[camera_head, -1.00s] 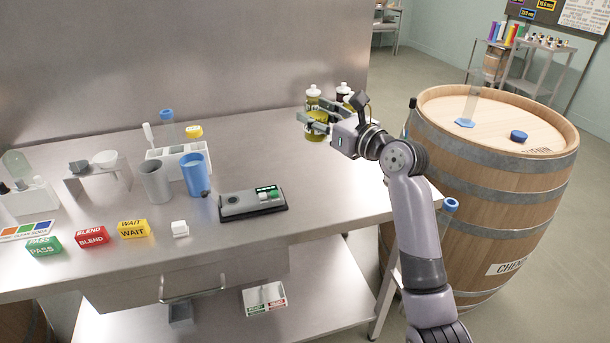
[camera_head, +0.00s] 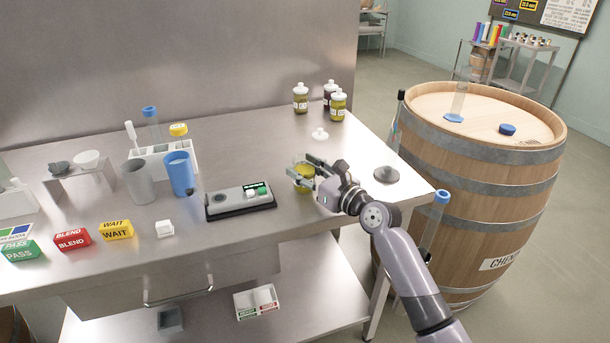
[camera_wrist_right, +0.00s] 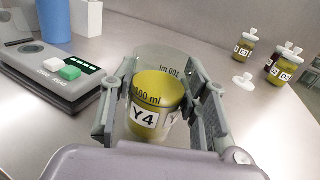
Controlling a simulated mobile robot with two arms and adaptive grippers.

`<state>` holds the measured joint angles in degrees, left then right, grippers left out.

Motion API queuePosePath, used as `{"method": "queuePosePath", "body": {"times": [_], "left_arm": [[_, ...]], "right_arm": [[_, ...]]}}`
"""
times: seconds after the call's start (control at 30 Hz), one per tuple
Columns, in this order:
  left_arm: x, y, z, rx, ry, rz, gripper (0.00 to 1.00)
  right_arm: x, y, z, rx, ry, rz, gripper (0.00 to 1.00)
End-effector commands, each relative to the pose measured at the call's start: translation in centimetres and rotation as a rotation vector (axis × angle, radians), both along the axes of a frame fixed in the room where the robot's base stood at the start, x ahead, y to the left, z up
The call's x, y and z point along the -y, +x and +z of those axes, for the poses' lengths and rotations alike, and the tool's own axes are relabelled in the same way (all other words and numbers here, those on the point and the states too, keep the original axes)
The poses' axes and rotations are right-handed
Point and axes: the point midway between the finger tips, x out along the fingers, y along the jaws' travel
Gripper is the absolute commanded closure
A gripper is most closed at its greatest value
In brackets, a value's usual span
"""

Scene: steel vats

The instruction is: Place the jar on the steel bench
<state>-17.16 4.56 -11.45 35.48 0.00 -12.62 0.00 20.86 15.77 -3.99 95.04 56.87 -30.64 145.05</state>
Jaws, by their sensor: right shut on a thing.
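The jar (camera_head: 302,184) is a clear glass marked 100 ml, with yellow contents and a Y4 label. It looks upright and has no lid on it. My right gripper (camera_head: 304,171) is shut on it, with one finger on each side. In the right wrist view the jar (camera_wrist_right: 158,100) sits between the two fingers. It is low over the front right part of the steel bench (camera_head: 250,150); I cannot tell whether its base touches the top. My left gripper is not in view.
A white knobbed lid (camera_head: 320,135) lies behind the jar, with lidded jars (camera_head: 300,98) farther back. A scale (camera_head: 240,200) stands to the left, near a blue cup (camera_head: 179,173). A grey disc (camera_head: 386,175) lies to the right. A barrel (camera_head: 480,170) stands beyond the bench's right end.

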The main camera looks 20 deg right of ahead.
Motion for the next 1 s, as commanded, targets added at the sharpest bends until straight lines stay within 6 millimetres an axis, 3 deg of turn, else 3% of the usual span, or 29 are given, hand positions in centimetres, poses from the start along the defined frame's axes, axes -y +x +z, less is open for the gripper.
{"method": "queuePosePath", "body": {"times": [0.43,0.47,0.77,1.0], "left_arm": [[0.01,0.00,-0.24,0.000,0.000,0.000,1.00],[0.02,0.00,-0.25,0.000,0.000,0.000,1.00],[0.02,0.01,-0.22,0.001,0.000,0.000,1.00],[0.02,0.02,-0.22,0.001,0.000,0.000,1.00]], "right_arm": [[0.03,0.01,-0.70,0.003,0.001,-0.001,0.99],[0.02,0.01,-0.83,0.001,0.000,-0.001,0.57],[0.02,0.01,-0.77,0.001,0.000,-0.001,0.38],[0.01,0.00,-0.75,0.001,0.000,-0.001,0.38]]}}
